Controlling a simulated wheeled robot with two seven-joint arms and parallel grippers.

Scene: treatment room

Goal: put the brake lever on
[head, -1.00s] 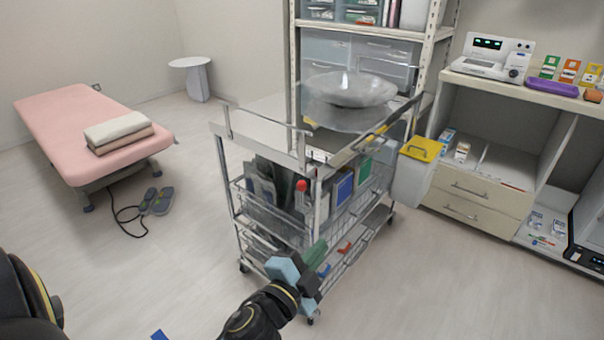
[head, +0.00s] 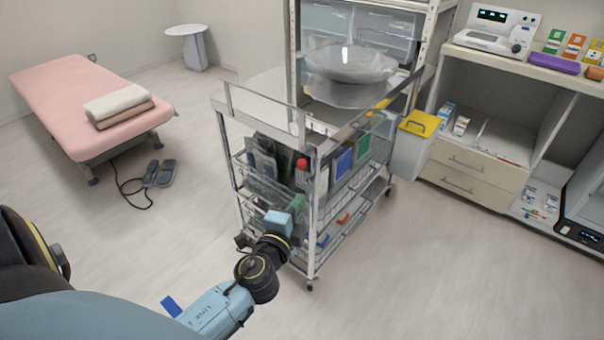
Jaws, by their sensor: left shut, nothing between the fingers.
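A steel wire trolley (head: 317,195) stands in the middle of the head view. Its front caster (head: 311,284) shows at the foot of the near corner post, and another caster (head: 388,192) shows at the right. A brake lever is too small to make out for sure on any caster. My left gripper (head: 295,206) is shut and empty, in front of the trolley's lower basket, just left of the near post and above the front caster. Whether it touches the trolley cannot be told. My forearm and wrist hide part of the lower left basket. My right gripper is not in view.
A clear covered basin (head: 350,64) sits on the trolley's top. A yellow-lidded bin (head: 419,123) hangs at its right side. A pink treatment bed (head: 85,108) with folded towels and a foot pedal (head: 159,173) stand left. The floor in front is clear.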

